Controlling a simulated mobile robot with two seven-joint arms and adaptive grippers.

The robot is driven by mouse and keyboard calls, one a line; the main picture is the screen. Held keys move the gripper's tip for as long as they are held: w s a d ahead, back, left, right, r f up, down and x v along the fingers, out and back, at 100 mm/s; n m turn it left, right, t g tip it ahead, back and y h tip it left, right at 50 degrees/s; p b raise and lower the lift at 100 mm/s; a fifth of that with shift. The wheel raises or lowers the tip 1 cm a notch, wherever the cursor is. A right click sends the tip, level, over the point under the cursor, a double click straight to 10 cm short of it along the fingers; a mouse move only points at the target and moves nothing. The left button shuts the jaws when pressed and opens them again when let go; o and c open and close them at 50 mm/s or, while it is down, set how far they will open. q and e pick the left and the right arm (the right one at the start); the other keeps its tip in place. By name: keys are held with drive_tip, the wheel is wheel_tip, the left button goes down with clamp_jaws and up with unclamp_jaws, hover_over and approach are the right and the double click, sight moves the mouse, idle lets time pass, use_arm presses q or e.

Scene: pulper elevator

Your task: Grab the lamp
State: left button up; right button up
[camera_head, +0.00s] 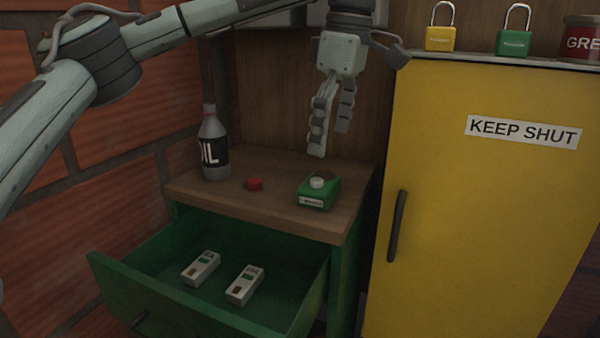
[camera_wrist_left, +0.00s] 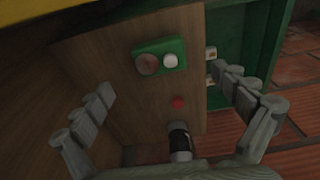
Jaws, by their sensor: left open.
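No object is plainly marked as a lamp. A small green box (camera_head: 318,200) with a white round knob (camera_head: 317,182) and a dark brown round part on top sits at the right of the wooden cabinet top (camera_head: 280,217). The box also shows in the left wrist view (camera_wrist_left: 158,46), with its brown disc (camera_wrist_left: 148,64) beside the white knob. A small red round piece (camera_head: 254,184) lies to the box's left. My left gripper (camera_head: 331,142) is open and empty, pointing down above the box, apart from it. Its spread fingers (camera_wrist_left: 163,82) show in the wrist view. My right gripper is not seen.
A bottle (camera_head: 213,150) stands at the back left of the cabinet top. The green drawer (camera_head: 150,255) is open, with two white boxes inside. A yellow cabinet (camera_head: 480,210) stands close on the right, with padlocks and a tin on top. A brick wall is left.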

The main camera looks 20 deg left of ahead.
sight(321, 175)
use_arm(q)
drive_tip(key=shift+w+a, duration=0.25)
drive_tip(key=shift+f, duration=0.25)
drive_tip(key=f, duration=0.4)
drive_tip(key=a+f, duration=0.1)
drive_tip(key=f, duration=0.2)
drive_tip(key=shift+s, duration=0.2)
drive_tip(key=shift+c, duration=0.4)
drive_tip(key=c, duration=1.3)
drive_tip(key=shift+r, duration=0.15)
